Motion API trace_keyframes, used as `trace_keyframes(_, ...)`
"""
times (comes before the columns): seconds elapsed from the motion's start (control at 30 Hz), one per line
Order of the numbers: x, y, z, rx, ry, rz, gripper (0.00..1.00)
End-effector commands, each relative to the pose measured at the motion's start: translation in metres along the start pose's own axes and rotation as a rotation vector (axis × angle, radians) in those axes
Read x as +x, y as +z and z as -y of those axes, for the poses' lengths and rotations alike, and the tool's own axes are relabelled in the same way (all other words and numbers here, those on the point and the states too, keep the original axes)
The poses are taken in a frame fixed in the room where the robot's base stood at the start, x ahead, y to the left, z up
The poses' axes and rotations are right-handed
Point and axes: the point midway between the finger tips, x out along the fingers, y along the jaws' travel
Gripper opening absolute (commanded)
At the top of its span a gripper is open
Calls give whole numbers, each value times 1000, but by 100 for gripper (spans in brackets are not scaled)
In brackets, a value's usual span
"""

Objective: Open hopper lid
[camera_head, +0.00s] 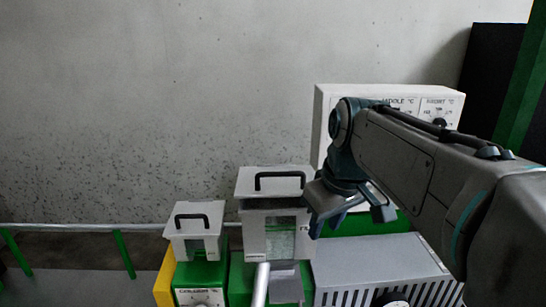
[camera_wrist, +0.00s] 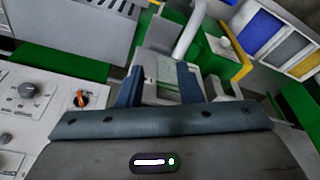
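A larger white hopper (camera_head: 277,238) stands in the middle of the head view. In the wrist view my gripper (camera_wrist: 160,84) is open above white machine parts, partly hidden by the fingers.
A white control box (camera_head: 330,100) with labels stands behind my arm. A grey vented cover (camera_head: 375,265) lies right of the larger hopper. A white pipe (camera_head: 260,285) rises in front of it. Knobs on a panel (camera_wrist: 45,110) show at left in the wrist view.

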Motion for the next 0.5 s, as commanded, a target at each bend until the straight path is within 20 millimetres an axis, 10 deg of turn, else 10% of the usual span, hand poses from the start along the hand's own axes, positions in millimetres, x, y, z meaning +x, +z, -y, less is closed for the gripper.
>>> trace_keyframes(0.5, -113, -147, -26, -760, -277, -65, 33)
